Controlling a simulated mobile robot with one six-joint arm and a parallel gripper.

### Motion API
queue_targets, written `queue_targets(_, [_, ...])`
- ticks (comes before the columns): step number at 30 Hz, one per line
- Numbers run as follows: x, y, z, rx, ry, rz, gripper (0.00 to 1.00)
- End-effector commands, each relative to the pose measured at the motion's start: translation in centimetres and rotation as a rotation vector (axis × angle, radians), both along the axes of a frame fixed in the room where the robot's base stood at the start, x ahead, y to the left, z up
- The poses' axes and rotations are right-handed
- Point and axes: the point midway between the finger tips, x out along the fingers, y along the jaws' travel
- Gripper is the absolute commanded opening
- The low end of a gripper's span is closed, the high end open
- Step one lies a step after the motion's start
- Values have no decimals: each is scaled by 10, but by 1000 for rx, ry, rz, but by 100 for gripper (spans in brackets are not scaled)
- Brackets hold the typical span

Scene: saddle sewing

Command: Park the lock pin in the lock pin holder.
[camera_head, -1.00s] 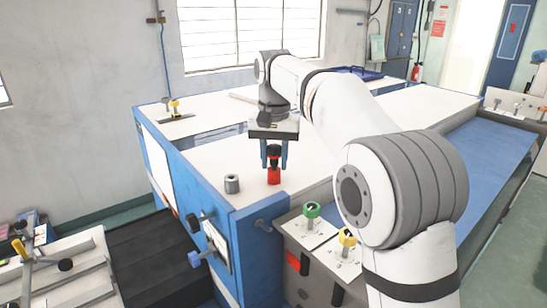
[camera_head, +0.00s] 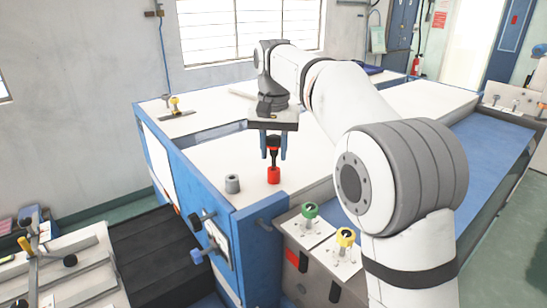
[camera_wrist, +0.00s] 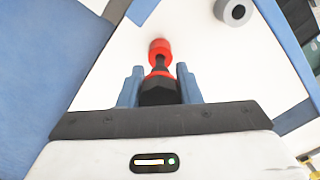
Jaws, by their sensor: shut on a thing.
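The lock pin (camera_head: 273,144), with a black handle, a red collar and a dark shaft, stands upright below my gripper (camera_head: 273,149). My gripper is shut on its black handle, which also shows in the wrist view (camera_wrist: 158,92). Directly under the pin, a red cylinder (camera_head: 273,175) stands on the white tabletop. The dark shaft reaches down to the top of this cylinder; I cannot tell whether its tip is inside. The red cylinder also shows in the wrist view (camera_wrist: 160,48). No label tells whether it is the lock pin holder.
A grey hollow cylinder (camera_head: 232,184) stands on the tabletop (camera_head: 215,160), left of the red one. The tabletop around the red cylinder is mostly clear.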

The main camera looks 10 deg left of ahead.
Motion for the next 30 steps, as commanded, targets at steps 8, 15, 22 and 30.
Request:
queue_targets(8, [0,0,6,0,0,0,4])
queue_targets(15, [0,0,6,0,0,1,4])
queue_targets(22, [0,1,21,1,-1,1,4])
queue_targets(30, [0,1,39,1,-2,1,4])
